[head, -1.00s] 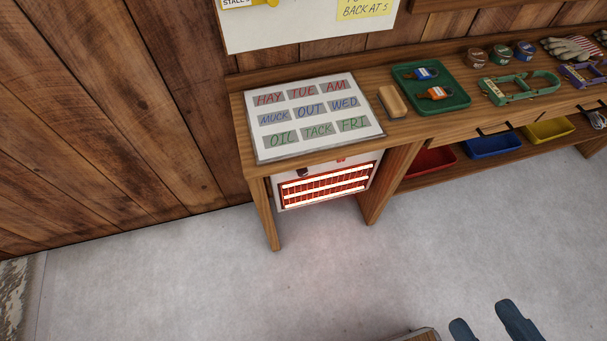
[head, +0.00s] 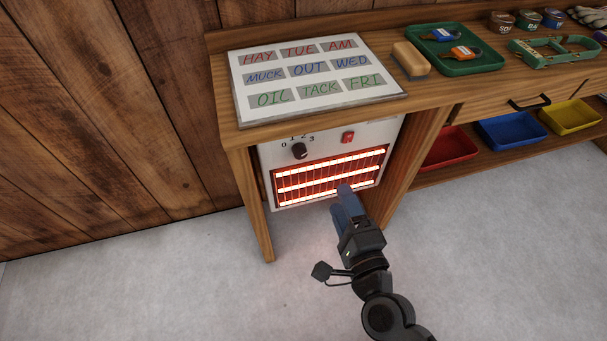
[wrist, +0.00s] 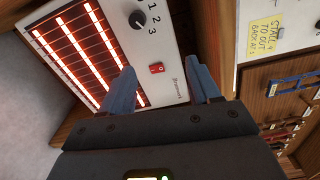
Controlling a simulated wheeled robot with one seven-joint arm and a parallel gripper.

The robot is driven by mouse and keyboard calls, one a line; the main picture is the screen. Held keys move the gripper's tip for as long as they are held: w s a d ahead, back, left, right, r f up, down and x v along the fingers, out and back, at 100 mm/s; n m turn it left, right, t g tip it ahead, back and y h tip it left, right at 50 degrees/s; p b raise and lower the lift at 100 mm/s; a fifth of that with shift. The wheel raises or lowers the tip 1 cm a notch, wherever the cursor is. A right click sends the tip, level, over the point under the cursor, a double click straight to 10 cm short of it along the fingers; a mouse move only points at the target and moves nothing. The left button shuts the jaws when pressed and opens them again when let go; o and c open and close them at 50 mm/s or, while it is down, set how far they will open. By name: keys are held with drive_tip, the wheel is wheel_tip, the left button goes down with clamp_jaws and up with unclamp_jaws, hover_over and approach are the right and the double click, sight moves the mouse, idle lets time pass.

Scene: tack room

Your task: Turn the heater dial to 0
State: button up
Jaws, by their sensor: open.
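The white heater (head: 266,158) stands under the left end of the wooden bench, its bars glowing orange-red. Its black dial (head: 299,151) is at the upper left of the front panel, with the marks 0, 1, 2, 3 arched above it. The dial also shows in the wrist view (wrist: 137,20), beside the numbers. Exactly where its pointer stands is too small to tell. A red switch (head: 348,138) sits right of the dial. My gripper (head: 344,190) is in front of the lower grille, below and right of the dial, apart from it. In the wrist view its blue fingers (wrist: 160,90) are spread and empty.
A labelled board (head: 390,92) lies on the bench above the heater. A brush (head: 410,60) and a green tray (head: 490,65) are to its right. The bench's legs (head: 250,200) flank the heater. Red, blue and yellow bins sit on the lower shelf. The floor (head: 160,290) is clear.

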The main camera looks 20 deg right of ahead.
sight(301, 156)
drive_tip(key=w+a+f+m+b, duration=0.1)
drive_tip(key=w, duration=0.4)
drive_tip(key=w+a+f+m+b, duration=0.1)
drive_tip(key=w+f+m, duration=0.1)
drive_tip(key=w, duration=0.4)
drive_tip(key=w+a+f+m+b, duration=0.1)
drive_tip(key=w+b, duration=0.1)
drive_tip(key=w, duration=0.3)
drive_tip(key=shift+w+a+f+m, duration=0.2)
drive_tip(key=shift+w+m, duration=0.1)
drive_tip(key=shift+w, duration=0.05)
drive_tip(key=c, duration=1)
